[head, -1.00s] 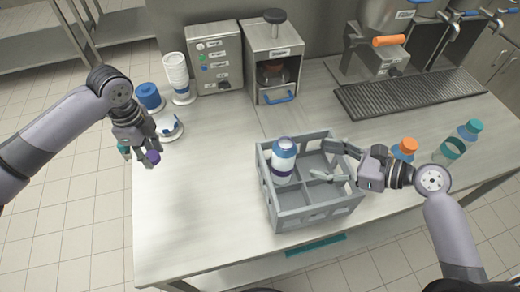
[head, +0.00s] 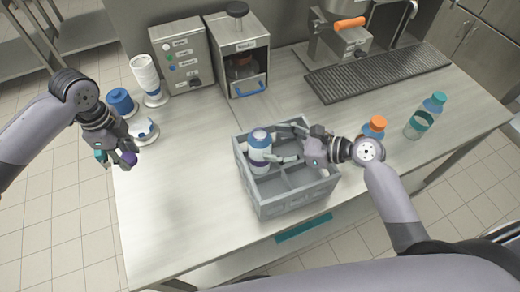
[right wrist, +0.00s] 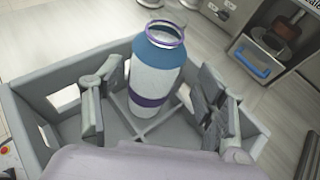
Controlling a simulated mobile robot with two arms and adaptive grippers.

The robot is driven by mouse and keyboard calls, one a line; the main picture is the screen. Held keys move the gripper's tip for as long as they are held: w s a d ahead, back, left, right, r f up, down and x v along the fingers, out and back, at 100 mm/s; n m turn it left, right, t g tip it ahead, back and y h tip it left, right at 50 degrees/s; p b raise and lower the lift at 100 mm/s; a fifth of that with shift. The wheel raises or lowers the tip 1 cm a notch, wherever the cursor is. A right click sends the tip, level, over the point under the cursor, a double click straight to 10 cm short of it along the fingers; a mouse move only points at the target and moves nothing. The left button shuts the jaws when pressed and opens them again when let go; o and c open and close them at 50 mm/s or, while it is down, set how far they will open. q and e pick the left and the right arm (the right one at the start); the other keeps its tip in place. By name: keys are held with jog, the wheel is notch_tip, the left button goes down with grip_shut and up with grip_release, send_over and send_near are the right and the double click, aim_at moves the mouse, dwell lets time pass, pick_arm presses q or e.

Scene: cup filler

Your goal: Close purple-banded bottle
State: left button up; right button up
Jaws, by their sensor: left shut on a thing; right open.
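The purple-banded bottle (head: 260,157) stands upright in the back left compartment of the grey crate (head: 295,204). It is white with a blue shoulder and a purple band, and its mouth is uncapped in the right wrist view (right wrist: 155,85). My right gripper (head: 283,157) is open, reaching in over the crate from the right. In the right wrist view its fingers (right wrist: 155,108) stand to either side of the bottle with gaps. My left gripper (head: 121,160) is shut on a purple cap (head: 129,159), left of the crate and apart from the bottle.
An orange-capped bottle (head: 375,127) and a teal-capped bottle (head: 424,119) stand right of the crate.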

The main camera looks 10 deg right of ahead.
aim_at(260, 142)
pick_arm(q)
jog(key=shift+r+p, duration=0.9)
pick_arm(e)
jog(key=x, duration=0.4)
jog(key=shift+w+a+r, duration=0.1)
jog(key=shift+a+r, duration=0.15)
jog(key=shift+a, duration=0.2)
jog(key=shift+w+a+f, duration=0.2)
jog(key=shift+a+f, duration=0.05)
jog(key=shift+c, duration=0.5)
grip_shut()
jog(key=shift+r, duration=0.1)
